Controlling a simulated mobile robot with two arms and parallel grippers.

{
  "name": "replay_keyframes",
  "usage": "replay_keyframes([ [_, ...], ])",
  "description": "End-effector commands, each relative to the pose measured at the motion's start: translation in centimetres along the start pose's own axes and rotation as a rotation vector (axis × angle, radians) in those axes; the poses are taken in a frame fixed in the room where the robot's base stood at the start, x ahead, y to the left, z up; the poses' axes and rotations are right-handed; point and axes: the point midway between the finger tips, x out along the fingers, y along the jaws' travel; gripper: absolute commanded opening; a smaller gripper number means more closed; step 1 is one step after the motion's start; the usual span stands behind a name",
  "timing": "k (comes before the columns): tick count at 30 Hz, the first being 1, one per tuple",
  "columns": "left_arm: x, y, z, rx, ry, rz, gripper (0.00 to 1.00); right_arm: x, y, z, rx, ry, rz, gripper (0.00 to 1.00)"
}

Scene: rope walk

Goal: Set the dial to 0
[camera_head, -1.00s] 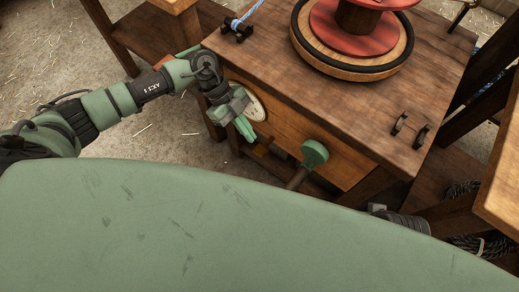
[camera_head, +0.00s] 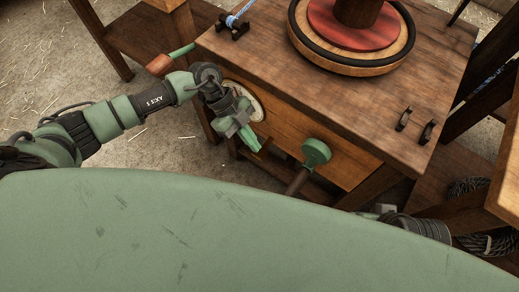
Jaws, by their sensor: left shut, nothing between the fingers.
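The dial (camera_head: 257,112) is a pale round plate on the front face of the wooden bench, towards its left end. My left gripper (camera_head: 252,142) is in front of it and hides much of its face, including any pointer. Its green fingers are shut and empty, pointing down past the dial's lower edge. I cannot tell whether they touch the dial, and its marks are too small to read. Part of my right arm shows at the lower right, but its gripper fingers do not show.
A green round knob (camera_head: 316,151) with a wooden handle sticks out of the bench (camera_head: 330,95) front. A red and wooden turntable (camera_head: 350,35) stands on top. A red-brown and green handle (camera_head: 165,63) shows behind my left arm. Rope coils (camera_head: 480,243) lie at right.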

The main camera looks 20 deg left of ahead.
Motion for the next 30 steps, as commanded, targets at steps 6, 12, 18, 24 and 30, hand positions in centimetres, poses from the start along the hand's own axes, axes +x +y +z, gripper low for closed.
replay_keyframes([
  [6,1.2,0.1,0.9,0.000,0.000,0.001,0.00,0.6,-0.1,-0.9,-0.002,0.048,-0.002,0.45],
  [12,1.2,0.1,0.9,-0.001,-0.001,0.002,0.00,0.6,-0.1,-0.6,-0.002,0.032,-0.002,0.45],
  [18,-1.4,0.0,2.4,-0.003,-0.004,0.000,0.00,-1.0,0.0,-0.3,-0.001,-0.005,-0.001,0.45],
  [24,-1.6,-0.1,2.8,-0.001,-0.003,-0.002,0.00,-0.9,0.0,-0.3,-0.001,-0.002,0.000,0.45],
  [30,-2.3,-0.1,2.8,-0.003,-0.006,-0.006,0.00,-1.2,0.1,-0.4,0.001,-0.003,0.000,0.45],
])
